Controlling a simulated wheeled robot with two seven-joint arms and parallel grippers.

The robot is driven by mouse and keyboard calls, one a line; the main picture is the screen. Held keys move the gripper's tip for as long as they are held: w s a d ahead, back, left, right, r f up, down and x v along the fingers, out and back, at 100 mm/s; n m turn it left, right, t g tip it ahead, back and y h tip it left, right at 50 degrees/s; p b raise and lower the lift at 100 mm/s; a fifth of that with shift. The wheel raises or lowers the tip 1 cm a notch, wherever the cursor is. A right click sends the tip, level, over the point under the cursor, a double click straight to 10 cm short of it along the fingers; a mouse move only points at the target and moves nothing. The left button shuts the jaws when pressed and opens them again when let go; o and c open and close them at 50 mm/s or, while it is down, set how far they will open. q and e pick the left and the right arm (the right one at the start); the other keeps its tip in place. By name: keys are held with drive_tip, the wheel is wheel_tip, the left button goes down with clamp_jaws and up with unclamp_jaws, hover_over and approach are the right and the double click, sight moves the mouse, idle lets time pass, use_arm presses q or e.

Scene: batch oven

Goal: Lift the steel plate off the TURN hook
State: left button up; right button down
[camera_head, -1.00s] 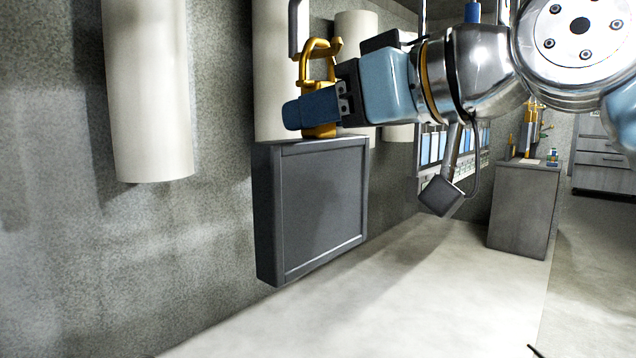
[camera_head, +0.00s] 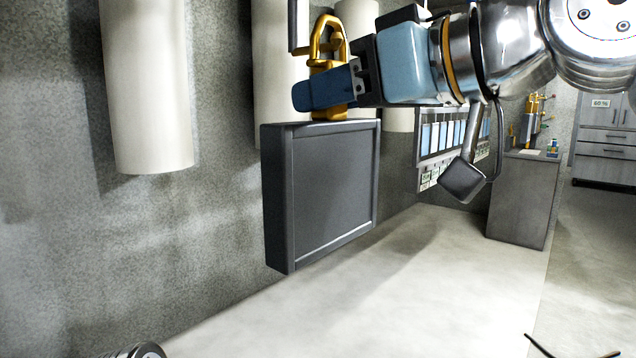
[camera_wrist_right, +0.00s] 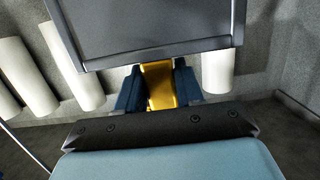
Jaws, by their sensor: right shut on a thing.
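The steel plate (camera_head: 332,190) is a dark grey square panel with a raised rim, hanging upright in the middle of the head view. A yellow loop-shaped handle (camera_head: 328,35) rises from its top edge. My right gripper (camera_head: 325,92) is shut on the lower part of this handle. The right wrist view shows the yellow handle (camera_wrist_right: 159,88) between both blue fingers, with the plate (camera_wrist_right: 150,25) beyond. A grey hook bar (camera_head: 298,25) comes down just left of the loop; I cannot tell whether they touch. No TURN label is readable. My left gripper is not in view.
Pale vertical cylinders (camera_head: 146,90) hang along the rough grey wall behind the plate. A panel with blue cards (camera_head: 445,135) and a grey cabinet (camera_head: 520,195) stand farther right. The pale floor (camera_head: 390,285) below the plate is clear.

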drive_tip(key=f+b+v, duration=0.2)
drive_tip(key=v, duration=0.8)
drive_tip(key=shift+s+d, duration=0.35)
idle(0.4)
idle(0.8)
